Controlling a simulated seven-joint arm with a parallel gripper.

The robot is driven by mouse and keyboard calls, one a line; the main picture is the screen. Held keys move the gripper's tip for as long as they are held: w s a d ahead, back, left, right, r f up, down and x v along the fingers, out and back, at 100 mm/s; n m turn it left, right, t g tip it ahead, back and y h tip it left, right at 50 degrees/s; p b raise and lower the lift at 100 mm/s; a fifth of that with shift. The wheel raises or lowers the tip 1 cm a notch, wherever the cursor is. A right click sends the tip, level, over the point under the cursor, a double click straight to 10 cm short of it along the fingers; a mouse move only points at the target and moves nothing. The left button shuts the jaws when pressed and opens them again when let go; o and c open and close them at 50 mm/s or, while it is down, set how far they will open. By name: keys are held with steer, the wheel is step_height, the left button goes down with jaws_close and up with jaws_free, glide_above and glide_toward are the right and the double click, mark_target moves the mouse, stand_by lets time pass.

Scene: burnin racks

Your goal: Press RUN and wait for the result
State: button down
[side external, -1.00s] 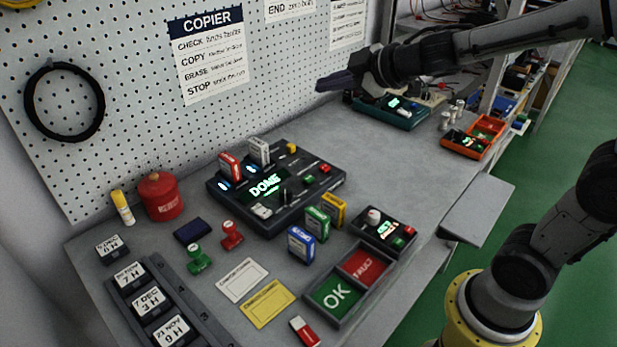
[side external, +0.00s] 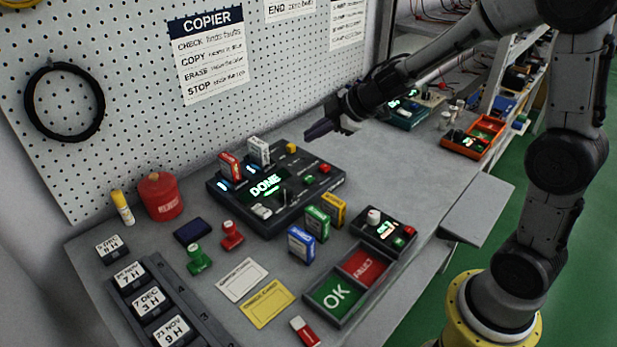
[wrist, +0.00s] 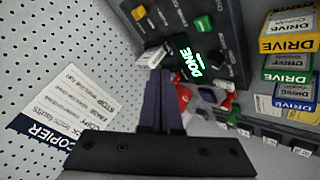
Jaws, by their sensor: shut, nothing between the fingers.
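The dark copier unit (side external: 330,186) stands on the bench with a lit display (side external: 266,186) reading DONE; the display also shows in the wrist view (wrist: 192,62). A red drive (side external: 230,167) and a white drive (side external: 259,151) stand upright in its back. It carries a yellow button (side external: 291,148), a green button (side external: 309,177), also in the wrist view (wrist: 203,23), and a red button (side external: 325,168). I cannot read which is RUN. My gripper (side external: 312,133) is shut and empty, above the unit's back edge and apart from the buttons. Its fingers (wrist: 160,76) show in the wrist view.
Blue (side external: 301,244), green (side external: 317,223) and yellow (side external: 334,208) drives stand in front of the unit. A small tester (side external: 383,231) and OK/FAULT trays (side external: 350,283) are nearby. The pegboard (side external: 120,110) rises behind. Bench right of the unit is clear.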

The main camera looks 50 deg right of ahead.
mark_target(314, 179)
steer(key=shift+f, duration=4.3)
steer(key=shift+f, duration=0.1)
steer(key=shift+f, duration=0.35)
steer(key=shift+f, duration=0.5)
steer(key=shift+r, duration=0.9)
steer(key=shift+r, duration=2.5)
